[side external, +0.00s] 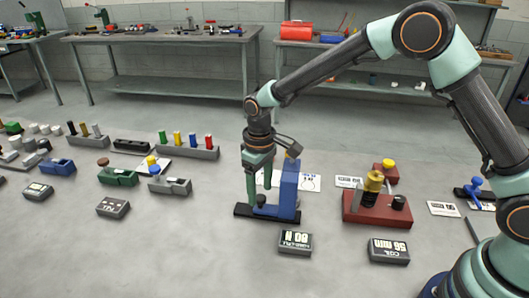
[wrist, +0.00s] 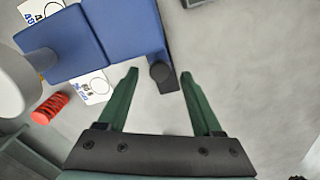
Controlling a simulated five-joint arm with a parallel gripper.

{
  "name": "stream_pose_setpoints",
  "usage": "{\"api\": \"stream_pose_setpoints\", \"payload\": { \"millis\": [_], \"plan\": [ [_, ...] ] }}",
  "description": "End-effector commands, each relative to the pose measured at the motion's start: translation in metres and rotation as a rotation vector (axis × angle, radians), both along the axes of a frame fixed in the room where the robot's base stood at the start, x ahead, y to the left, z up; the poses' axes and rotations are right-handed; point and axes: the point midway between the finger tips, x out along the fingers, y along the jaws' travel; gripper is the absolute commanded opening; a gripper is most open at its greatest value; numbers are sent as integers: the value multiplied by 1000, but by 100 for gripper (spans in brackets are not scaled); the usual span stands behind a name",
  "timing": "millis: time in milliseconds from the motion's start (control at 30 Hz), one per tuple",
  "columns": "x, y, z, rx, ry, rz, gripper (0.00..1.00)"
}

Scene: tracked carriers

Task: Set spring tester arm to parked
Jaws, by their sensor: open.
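The blue device (side external: 289,190), which appears to be the spring tester, stands upright on a black base (side external: 243,211). A short dark post (side external: 261,200) stands on that base. In the wrist view I see the blue body (wrist: 128,27) at the upper left and a round dark knob (wrist: 159,72) at its end. My gripper (side external: 260,186) points down over the base, left of the blue column. In the wrist view my gripper (wrist: 159,76) is open and empty, with the knob between its fingertips in the picture; contact cannot be told. The arm's position is partly hidden by my gripper.
A display box (side external: 295,242) reading 80 N lies in front. A red-brown fixture (side external: 377,208) stands to the right. A grey rack (side external: 188,151) of coloured pieces is behind left. A red spring (wrist: 50,108) shows in the wrist view.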

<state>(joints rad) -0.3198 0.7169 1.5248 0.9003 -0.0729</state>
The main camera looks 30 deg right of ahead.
Motion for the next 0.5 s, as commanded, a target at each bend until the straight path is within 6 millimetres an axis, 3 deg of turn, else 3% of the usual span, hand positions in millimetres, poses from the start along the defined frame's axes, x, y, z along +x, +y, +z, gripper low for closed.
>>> {"api": "stream_pose_setpoints", "payload": {
  "millis": [200,467,500],
  "plan": [
    [0,0,-16,0,1,0,67],
    [0,0,-17,0,0,0,67],
    [0,0,-17,0,0,0,63]
  ]
}}
